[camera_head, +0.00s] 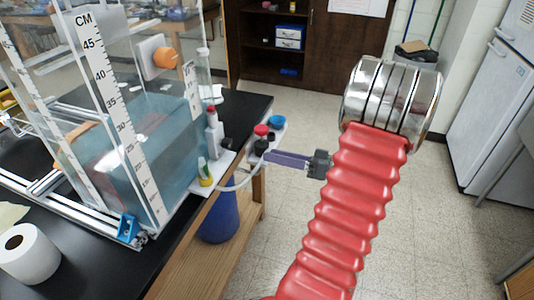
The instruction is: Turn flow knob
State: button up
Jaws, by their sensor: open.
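An orange round knob (165,57) sits on a pale square plate on the clear tank's back wall. Several small fittings stand at the black bench's right edge, among them a red-topped knob (261,130), a blue knob (277,121) and a dark one (261,146). I cannot tell which is the flow knob. My gripper (270,157), purple with a dark grey base, points left from behind my red ribbed arm. It is open, and its tips appear just right of the dark fitting and the pale tube. Whether they touch is unclear, and the gap between the fingers is hidden.
The clear tank (125,140) with centimetre scales holds bluish water on the black bench (110,270). A paper roll (29,253) stands at front left. A blue container (217,215) is below the bench edge. Open floor (420,220) lies to the right.

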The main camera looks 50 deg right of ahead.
aim_at(230, 145)
jog(key=m, duration=1.9)
jog(key=shift+w+a+r, duration=0.1)
jog(key=shift+w+r, duration=0.05)
jog(key=shift+w, duration=0.05)
jog(key=shift+w, duration=0.1)
jog(key=x, duration=1.3)
jog(key=shift+w, duration=0.3)
jog(key=shift+c, duration=0.7)
jog(key=c, duration=0.9)
